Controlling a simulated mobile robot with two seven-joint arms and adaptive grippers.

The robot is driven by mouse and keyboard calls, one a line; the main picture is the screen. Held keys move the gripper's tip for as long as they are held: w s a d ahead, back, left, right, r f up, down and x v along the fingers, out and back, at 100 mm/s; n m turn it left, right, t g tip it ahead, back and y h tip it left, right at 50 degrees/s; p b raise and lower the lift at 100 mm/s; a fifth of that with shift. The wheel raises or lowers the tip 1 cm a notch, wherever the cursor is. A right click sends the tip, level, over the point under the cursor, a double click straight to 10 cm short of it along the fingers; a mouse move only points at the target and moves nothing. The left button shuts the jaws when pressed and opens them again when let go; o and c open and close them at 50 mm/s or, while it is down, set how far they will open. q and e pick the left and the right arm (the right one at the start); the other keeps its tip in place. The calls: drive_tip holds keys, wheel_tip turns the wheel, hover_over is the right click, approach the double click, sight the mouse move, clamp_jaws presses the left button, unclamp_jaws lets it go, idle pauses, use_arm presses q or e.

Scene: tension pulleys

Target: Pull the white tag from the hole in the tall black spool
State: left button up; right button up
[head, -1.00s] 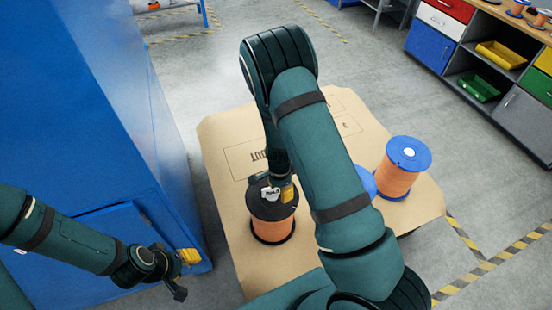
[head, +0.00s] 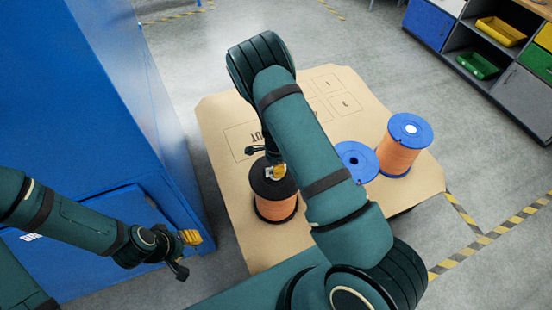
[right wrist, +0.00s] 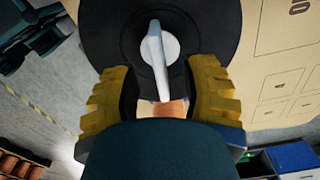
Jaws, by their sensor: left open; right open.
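The tall black spool (head: 275,205) with orange winding stands near the left edge of the tan board. The white tag (right wrist: 158,60) shows in the right wrist view over the spool's black top (right wrist: 100,35), with its wide end at the spool's centre and a narrow part running between my fingers. My right gripper (right wrist: 160,78) is open, its yellow-padded fingers on either side of the tag with gaps. In the head view my right gripper (head: 273,172) is at the spool top, mostly hidden. My left gripper (head: 185,254) is open and empty beside the blue cabinet.
Two blue-flanged orange spools (head: 398,160) (head: 358,160) stand at the right of the tan board (head: 222,125); my right arm partly covers the nearer. The blue cabinet (head: 110,100) rises close at the left. Shelves with bins (head: 480,62) are at the back right.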

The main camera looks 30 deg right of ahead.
drive_tip(key=shift+f, duration=1.55)
clamp_jaws()
